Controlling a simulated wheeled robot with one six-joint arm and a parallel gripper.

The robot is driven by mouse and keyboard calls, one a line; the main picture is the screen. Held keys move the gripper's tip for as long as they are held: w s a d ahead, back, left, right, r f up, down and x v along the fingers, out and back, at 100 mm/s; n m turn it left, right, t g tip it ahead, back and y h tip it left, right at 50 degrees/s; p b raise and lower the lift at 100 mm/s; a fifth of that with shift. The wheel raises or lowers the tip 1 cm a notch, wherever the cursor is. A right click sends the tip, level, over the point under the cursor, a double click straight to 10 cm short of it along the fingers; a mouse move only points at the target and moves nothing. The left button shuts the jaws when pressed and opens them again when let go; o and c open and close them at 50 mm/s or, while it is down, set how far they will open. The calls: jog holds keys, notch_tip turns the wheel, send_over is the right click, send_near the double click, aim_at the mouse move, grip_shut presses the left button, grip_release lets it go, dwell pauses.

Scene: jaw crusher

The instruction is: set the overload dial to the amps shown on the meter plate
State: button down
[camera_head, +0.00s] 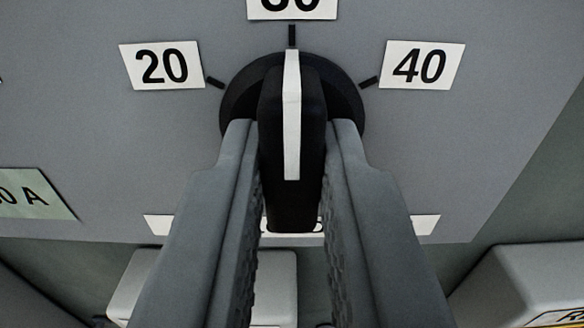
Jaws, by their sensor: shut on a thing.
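The overload dial is a black round knob with a raised grip bar (291,140) and a white pointer line. The pointer stands straight up at the top tick, below a white label (292,8) that is cut off by the top edge; only the lower part of its number shows, ending in 0. A label 20 (162,65) is at upper left and a label 40 (421,65) at upper right, each with its tick. My gripper (290,160) is shut on the grip bar, one finger on each side. A pale green plate (35,195) at the left edge shows only "0 A".
The grey panel (480,140) is flat around the dial. A white label behind my fingers is mostly hidden. Below the panel edge are pale boxes, one at lower left (273,280) and one at lower right (530,280) with a yellow-edged sticker.

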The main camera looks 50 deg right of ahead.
jog(key=shift+f, duration=0.1)
jog(key=c, duration=1.4)
grip_release()
jog(key=shift+s+a, duration=0.1)
jog(key=shift+a, duration=0.05)
jog(key=v, duration=1.7)
jog(key=shift+s, duration=0.1)
jog(key=s+a+f+n+t+y, duration=0.2)
jog(key=a+f+n+y, duration=0.15)
jog(key=a+f, duration=0.5)
jog(key=s+a+f+n+t+y, duration=0.2)
jog(key=a+f+n+y, duration=0.3)
jog(key=a, duration=0.6)
jog(key=s+a+f+y, duration=0.1)
jog(key=s+a+f, duration=0.2)
jog(key=f, duration=0.3)
jog(key=s+a+f+n+t+y, duration=0.1)
jog(key=s+a+f+y, duration=0.1)
jog(key=a+f, duration=0.3)
jog(key=s+a+f+y, duration=0.2)
jog(key=s+a+f, duration=0.2)
jog(key=f, duration=0.2)
jog(key=shift+s+f+t, duration=0.25)
jog(key=shift+f+t, duration=0.1)
jog(key=shift+t, duration=0.05)
